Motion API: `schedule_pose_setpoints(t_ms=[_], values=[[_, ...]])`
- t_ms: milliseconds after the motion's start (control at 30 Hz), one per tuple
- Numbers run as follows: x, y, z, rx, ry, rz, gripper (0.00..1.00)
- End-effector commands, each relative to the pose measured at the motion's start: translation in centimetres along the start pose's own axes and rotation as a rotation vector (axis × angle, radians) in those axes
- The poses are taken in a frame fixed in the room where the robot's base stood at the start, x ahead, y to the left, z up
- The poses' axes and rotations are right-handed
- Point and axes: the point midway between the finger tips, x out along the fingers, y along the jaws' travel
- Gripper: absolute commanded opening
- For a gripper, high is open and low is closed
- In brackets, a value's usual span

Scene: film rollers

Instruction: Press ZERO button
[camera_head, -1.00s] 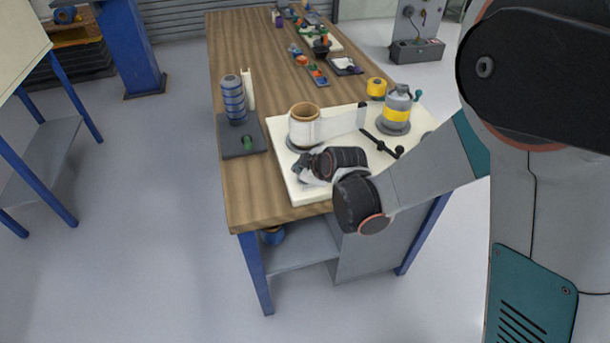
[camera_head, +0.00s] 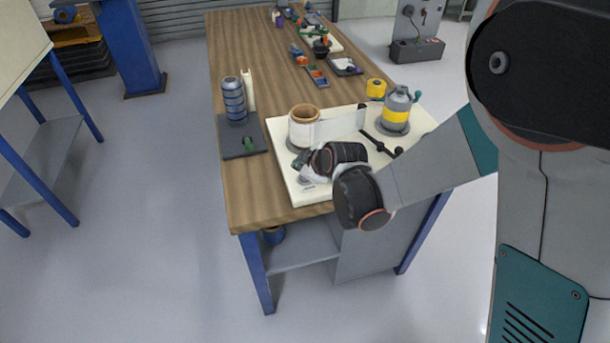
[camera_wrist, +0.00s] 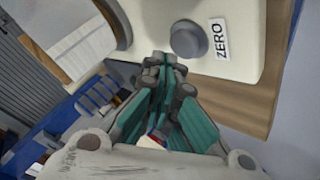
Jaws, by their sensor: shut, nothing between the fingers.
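The grey round ZERO button (camera_wrist: 187,40) sits on a cream board and shows in the wrist view beside its white ZERO label (camera_wrist: 218,39). My gripper (camera_wrist: 170,62) is shut and empty, with its fingertips beside and just below the button in that picture. I cannot tell whether they touch it. In the head view my gripper (camera_head: 300,160) is over the board's front left part, and the small label (camera_head: 308,188) shows in front of it. The button is hard to make out there.
The cream board (camera_head: 281,128) carries a tan roll (camera_head: 304,112), a black lever (camera_head: 381,144) and a grey and yellow canister (camera_head: 396,112). A dark stand with a blue roller (camera_head: 234,100) is to the left. The bench's front left corner (camera_head: 250,208) is bare.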

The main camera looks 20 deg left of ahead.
Motion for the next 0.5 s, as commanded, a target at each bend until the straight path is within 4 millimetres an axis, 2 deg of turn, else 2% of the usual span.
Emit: schedule_pose_setpoints(t_ms=[500], values=[[-2.8,2.0,-2.0,0.0,0.0,0.0,0.0]])
